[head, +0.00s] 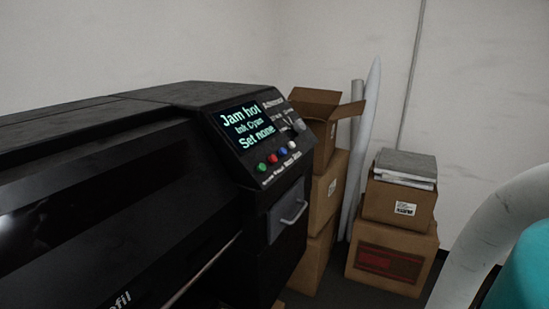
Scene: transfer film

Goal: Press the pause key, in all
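A black film printer (110,150) fills the left and middle of the head view. Its sloped control panel (264,175) is at the right end. The panel's display (247,127) reads "Jam hot", "Ink Cyan", "Set none". Below the display is a row of small round keys: green (262,167), red (273,159), blue (283,151) and white (292,145). Their labels are too small to read, so I cannot tell which is the pause key. A grey knob (299,125) is at the panel's upper right. My gripper is not in view.
A drawer with a grey handle (294,212) is below the panel. Stacked cardboard boxes (327,190) stand behind the printer, and more boxes (399,205) stand to the right. White rolls (365,140) lean against the wall. My pale arm shows at the right edge.

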